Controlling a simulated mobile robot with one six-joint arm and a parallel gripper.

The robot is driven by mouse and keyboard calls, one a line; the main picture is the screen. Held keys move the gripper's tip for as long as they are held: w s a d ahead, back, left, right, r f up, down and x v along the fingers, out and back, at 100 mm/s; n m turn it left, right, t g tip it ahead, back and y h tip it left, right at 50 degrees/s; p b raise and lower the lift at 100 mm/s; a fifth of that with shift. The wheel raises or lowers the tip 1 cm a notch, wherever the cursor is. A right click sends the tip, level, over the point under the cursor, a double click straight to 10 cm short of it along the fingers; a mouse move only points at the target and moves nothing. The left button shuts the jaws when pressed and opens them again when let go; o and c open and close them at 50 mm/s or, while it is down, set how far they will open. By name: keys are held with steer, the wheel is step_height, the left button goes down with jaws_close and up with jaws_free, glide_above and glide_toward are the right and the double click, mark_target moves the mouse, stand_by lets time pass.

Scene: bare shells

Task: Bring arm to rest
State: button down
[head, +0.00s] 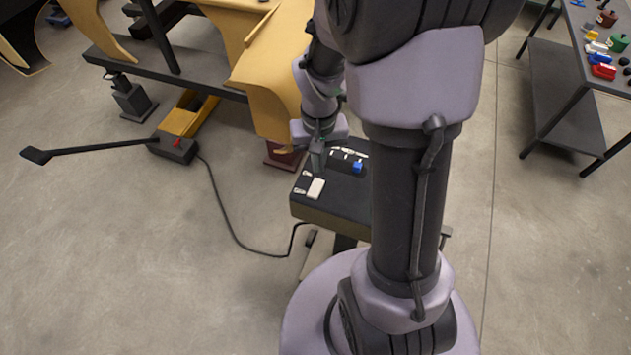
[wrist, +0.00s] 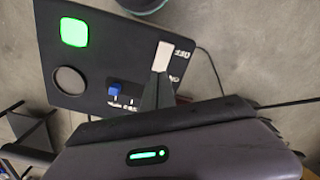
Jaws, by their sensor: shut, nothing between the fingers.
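My arm rises in the middle of the head view and bends over a dark control box (head: 335,204). My gripper (head: 318,170) is shut and empty, pointing down close above the box, near a white rocker or plate (head: 316,188). In the wrist view my gripper's dark fingertips (wrist: 160,76) are together just below the same white piece (wrist: 165,57); whether they touch it I cannot tell. The box's panel (wrist: 100,60) also carries a lit green square (wrist: 74,32), a dark round dial (wrist: 70,80) and a blue switch knob (wrist: 114,89).
A yellow shell on a dark frame (head: 275,65) stands close behind the box. A jack with a long black handle (head: 100,147) lies at left, its cable crossing the floor. A table with small coloured items (head: 585,45) stands at upper right. The front floor is clear.

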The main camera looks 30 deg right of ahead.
steer(key=shift+r, duration=0.6)
steer(key=s+a+r+t+y+b, duration=0.2)
steer(key=s+a+r+t+b, duration=0.3)
steer(key=s+a+r, duration=0.6)
steer(key=a+r, duration=0.3)
steer(key=shift+s+a+t, duration=0.15)
steer(key=shift+a+t, duration=0.15)
steer(key=shift+t, duration=0.1)
